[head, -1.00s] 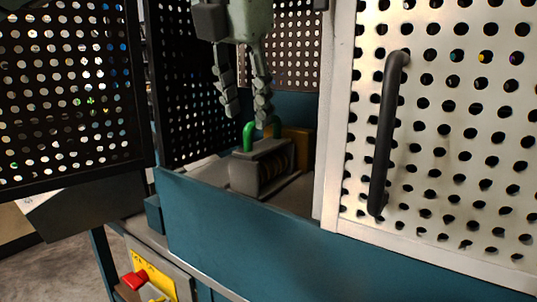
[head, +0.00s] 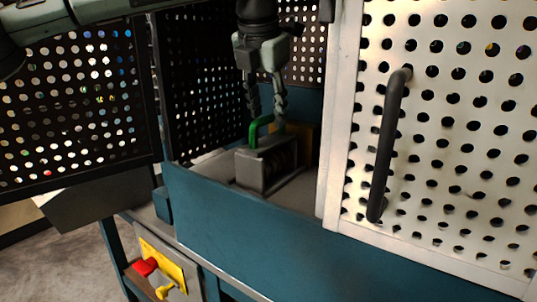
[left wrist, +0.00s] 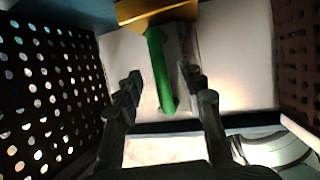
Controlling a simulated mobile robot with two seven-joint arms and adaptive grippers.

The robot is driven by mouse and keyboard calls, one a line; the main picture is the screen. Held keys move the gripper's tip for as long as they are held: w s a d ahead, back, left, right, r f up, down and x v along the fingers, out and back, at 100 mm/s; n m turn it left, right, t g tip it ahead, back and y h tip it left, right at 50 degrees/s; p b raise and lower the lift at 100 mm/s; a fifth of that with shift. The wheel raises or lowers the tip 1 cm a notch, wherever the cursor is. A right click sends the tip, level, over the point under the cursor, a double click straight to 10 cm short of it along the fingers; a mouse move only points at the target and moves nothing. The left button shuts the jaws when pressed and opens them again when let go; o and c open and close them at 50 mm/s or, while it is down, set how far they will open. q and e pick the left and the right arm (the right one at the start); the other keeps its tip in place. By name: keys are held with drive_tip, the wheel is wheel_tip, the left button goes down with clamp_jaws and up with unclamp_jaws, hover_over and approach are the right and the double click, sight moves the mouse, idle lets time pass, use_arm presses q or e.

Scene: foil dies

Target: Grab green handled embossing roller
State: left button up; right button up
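The embossing roller is a grey block-like body (head: 262,168) with a ridged side, standing inside the teal-walled enclosure. Its bent green handle (head: 256,131) rises from the top. My left gripper (head: 267,113) points down just above the roller, fingers apart. In the left wrist view, the green handle (left wrist: 160,70) lies between the two open fingers of the left gripper (left wrist: 163,80), with a gap on each side. The fingers partly hide the handle top in the head view. My right gripper is not in view.
A perforated pale door (head: 455,150) with a black bar handle (head: 388,145) stands at the right. A dark perforated panel (head: 75,100) is at the left. The teal front wall (head: 235,235) borders the roller. A yellow block (head: 303,145) sits behind it.

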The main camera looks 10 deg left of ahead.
use_arm(q)
drive_tip(key=shift+w+f, duration=0.2)
drive_tip(key=shift+f, duration=0.3)
drive_tip(key=c, duration=0.9)
drive_tip(key=shift+w+r, duration=0.1)
drive_tip(key=shift+r, duration=0.1)
